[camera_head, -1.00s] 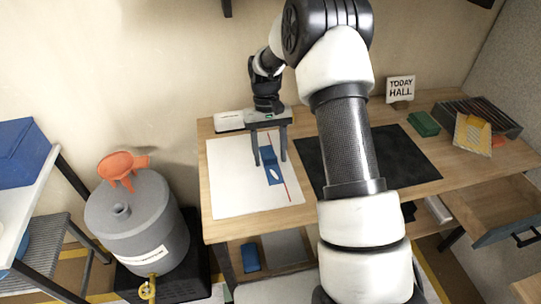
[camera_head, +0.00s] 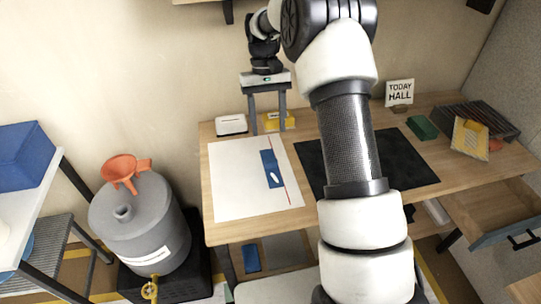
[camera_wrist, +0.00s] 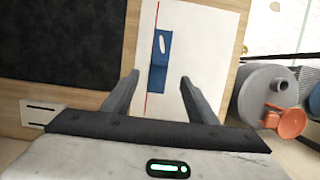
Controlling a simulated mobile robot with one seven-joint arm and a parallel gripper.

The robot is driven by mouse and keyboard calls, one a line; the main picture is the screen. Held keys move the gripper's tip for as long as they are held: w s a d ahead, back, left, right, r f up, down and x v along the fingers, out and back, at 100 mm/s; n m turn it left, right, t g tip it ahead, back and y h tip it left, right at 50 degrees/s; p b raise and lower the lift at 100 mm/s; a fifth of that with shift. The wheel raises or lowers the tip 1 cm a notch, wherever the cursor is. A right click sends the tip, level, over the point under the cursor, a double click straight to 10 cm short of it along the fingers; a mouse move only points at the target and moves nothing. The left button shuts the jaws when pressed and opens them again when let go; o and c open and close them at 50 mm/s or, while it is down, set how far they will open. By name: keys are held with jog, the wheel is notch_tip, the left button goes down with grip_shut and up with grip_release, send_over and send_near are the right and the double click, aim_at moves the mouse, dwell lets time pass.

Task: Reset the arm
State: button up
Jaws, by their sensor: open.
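My gripper (camera_head: 267,112) is open and empty, raised above the back of the wooden table. Its two fingers point down, and in the wrist view my gripper (camera_wrist: 158,92) shows spread fingers with nothing between them. A blue tool (camera_head: 271,168) with a white oval on it lies on the white sheet (camera_head: 232,180) beside a thin red line. The blue tool also shows in the wrist view (camera_wrist: 160,72), apart from the fingertips.
A black mat (camera_head: 400,165) lies right of the sheet, partly hidden by my arm. A white box (camera_head: 231,124), a yellow item (camera_head: 278,121), a sign (camera_head: 400,92) and a rack (camera_head: 480,118) stand along the back. A grey drum (camera_head: 140,225) with an orange funnel (camera_head: 124,172) stands left. A drawer (camera_head: 500,213) is open at right.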

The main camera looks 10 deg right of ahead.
jog(key=s+r+t, duration=0.4)
jog(key=s+r, duration=0.6)
jog(key=r, duration=0.6)
jog(key=s+r+t, duration=0.1)
jog(key=s+t, duration=0.4)
jog(key=s, duration=1.4)
notch_tip(320, 180, up, 17)
jog(key=p, duration=1.6)
jog(key=shift+p, duration=0.35)
jog(key=shift+f, duration=0.1)
jog(key=c, duration=0.6)
jog(key=shift+o, duration=0.2)
jog(key=shift+s+d, duration=0.1)
jog(key=shift+s, duration=0.05)
